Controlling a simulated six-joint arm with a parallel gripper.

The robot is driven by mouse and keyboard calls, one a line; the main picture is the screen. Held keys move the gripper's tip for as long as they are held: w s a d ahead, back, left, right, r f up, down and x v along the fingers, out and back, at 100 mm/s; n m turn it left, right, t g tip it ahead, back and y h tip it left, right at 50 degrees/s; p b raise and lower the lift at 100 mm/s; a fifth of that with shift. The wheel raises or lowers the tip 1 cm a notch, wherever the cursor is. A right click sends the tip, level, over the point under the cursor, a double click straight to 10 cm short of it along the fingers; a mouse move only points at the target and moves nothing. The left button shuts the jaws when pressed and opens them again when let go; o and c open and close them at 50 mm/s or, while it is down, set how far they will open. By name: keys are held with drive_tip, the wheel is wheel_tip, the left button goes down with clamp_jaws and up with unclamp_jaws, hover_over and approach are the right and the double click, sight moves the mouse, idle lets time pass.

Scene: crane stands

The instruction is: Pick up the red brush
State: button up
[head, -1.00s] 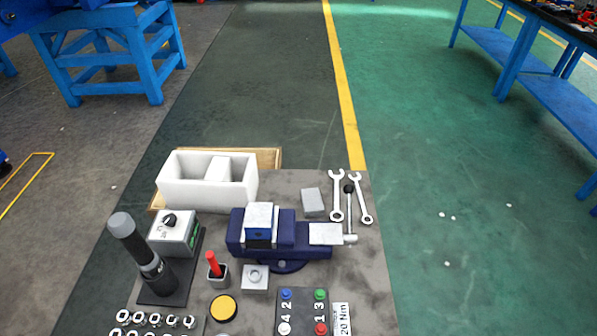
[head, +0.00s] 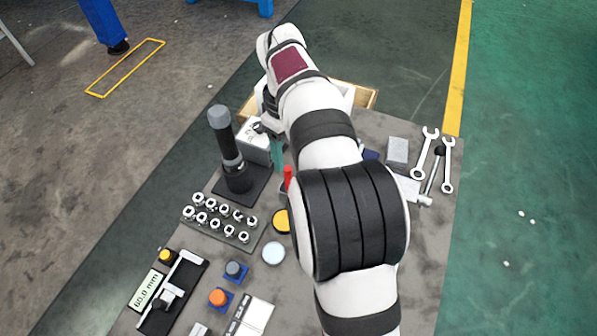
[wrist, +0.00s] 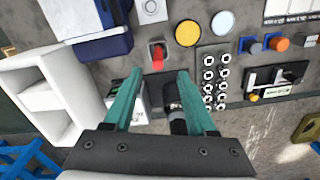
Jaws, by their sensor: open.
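The red brush (head: 287,177) shows as a red handle just left of my arm in the head view, which hides part of its surroundings. In the wrist view the brush (wrist: 158,62) stands in a small square grey cup (wrist: 152,46), just beyond my fingertips and roughly between their lines. My gripper (wrist: 159,73) has two teal fingers spread apart with nothing between them. In the head view one teal finger (head: 277,154) shows beside the brush; the other is hidden by my arm.
A black cylinder on a stand (head: 238,178) and a grey control box (head: 253,142) are close by on the left. A socket tray (head: 222,218) and a yellow disc (head: 281,221) lie nearer.

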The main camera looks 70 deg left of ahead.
drive_tip(key=f, duration=1)
drive_tip(key=shift+a+f, duration=0.25)
drive_tip(key=shift+f, duration=0.15)
clamp_jaws()
